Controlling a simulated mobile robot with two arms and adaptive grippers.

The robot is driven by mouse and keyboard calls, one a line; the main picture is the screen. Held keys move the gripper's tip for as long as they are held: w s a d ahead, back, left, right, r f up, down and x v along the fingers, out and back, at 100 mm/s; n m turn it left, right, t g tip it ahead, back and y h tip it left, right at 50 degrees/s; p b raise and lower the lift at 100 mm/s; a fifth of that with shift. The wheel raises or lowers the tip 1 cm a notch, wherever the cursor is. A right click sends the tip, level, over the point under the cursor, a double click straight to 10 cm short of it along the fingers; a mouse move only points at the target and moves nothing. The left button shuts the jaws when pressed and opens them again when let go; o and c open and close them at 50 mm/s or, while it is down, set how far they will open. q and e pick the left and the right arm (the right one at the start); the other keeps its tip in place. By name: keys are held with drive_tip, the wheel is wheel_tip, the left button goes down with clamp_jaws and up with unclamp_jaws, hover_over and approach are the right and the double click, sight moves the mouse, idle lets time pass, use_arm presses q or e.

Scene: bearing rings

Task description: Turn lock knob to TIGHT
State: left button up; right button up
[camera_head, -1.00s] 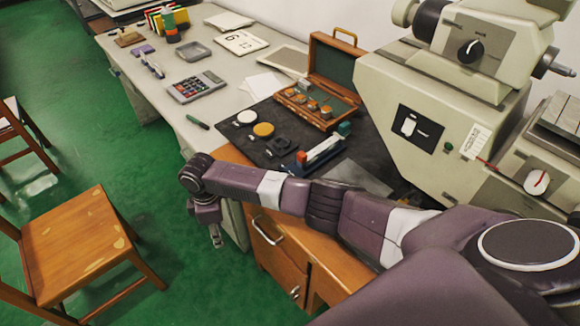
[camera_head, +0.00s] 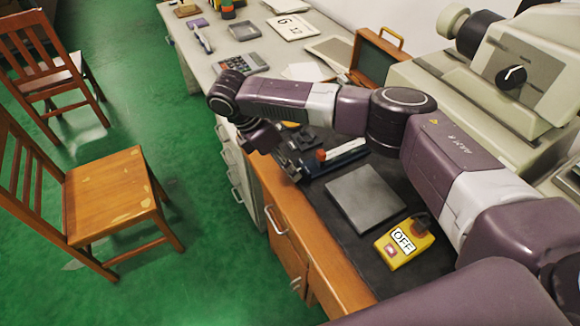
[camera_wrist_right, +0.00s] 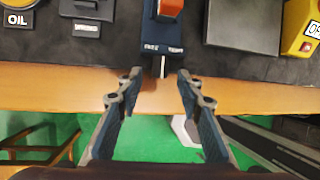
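The dark blue fixture (camera_wrist_right: 159,28) stands at the desk's front edge in the right wrist view, with an orange-red block (camera_wrist_right: 170,7) on it. Its end face carries two small labels; the right one seems to read TIGHT. A thin pale lock knob (camera_wrist_right: 162,66) sticks out below and between them. My right gripper (camera_wrist_right: 158,84) is open and empty, its fingertips on either side of the knob and apart from it. In the head view the fixture (camera_head: 345,156) is partly hidden by my right arm, and the knob cannot be made out. My left gripper is not in view.
A grey plate (camera_head: 365,198) and a yellow box marked OFF (camera_head: 405,243) lie right of the fixture on the black mat. Wooden drawers (camera_head: 283,215) are below; chairs stand on the floor.

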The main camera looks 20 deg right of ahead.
drive_tip(key=shift+d+f, duration=0.35)
drive_tip(key=shift+f, duration=0.3)
